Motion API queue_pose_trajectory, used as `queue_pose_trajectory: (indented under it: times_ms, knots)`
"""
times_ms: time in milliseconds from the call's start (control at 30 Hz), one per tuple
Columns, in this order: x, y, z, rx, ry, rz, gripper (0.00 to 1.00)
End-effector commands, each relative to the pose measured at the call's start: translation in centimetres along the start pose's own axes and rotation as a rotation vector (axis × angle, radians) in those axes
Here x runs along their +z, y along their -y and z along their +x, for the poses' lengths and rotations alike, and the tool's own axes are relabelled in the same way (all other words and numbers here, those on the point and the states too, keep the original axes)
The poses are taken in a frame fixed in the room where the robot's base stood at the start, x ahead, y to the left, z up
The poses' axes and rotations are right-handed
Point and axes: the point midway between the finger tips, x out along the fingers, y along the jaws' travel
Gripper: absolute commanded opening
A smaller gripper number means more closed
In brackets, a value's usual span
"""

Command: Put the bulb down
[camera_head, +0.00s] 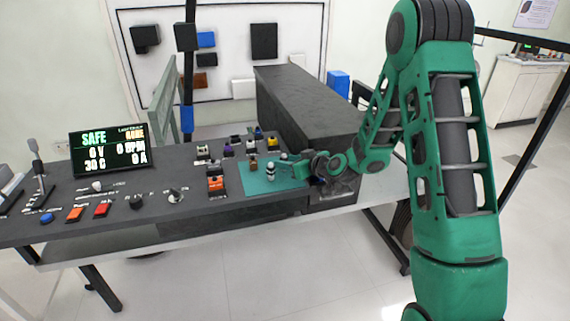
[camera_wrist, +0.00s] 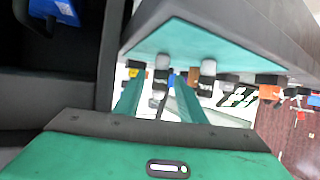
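The bulb (camera_head: 270,169) is a small pale and dark piece on the teal mat (camera_head: 249,186) at the right of the desk. In the wrist view the mat (camera_wrist: 190,45) appears overhead, with two pale rounded ends (camera_wrist: 162,62) and (camera_wrist: 208,68) against it; I cannot tell for certain which is the bulb. My gripper (camera_head: 278,161) is low over the mat, right beside the bulb. In the wrist view my gripper's green fingers (camera_wrist: 158,85) stand apart, with one pale-ended piece showing in the gap. No contact with either finger is clear.
A brown-orange piece (camera_head: 253,164) stands just left of the bulb. Several small coloured components (camera_head: 227,150) stand behind and left of the mat. A large dark box (camera_head: 308,105) rises behind my gripper. A display (camera_head: 108,149) and control knobs occupy the desk's left.

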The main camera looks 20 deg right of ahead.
Motion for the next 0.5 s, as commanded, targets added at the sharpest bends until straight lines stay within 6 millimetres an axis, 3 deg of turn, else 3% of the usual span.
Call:
queue_pose_trajectory:
  times_ms: [267,500]
  knots:
    - [-0.1,0.0,-1.2,0.001,0.001,0.0,0.37]
    - [-0.2,0.0,-5.7,0.002,0.0,0.002,0.37]
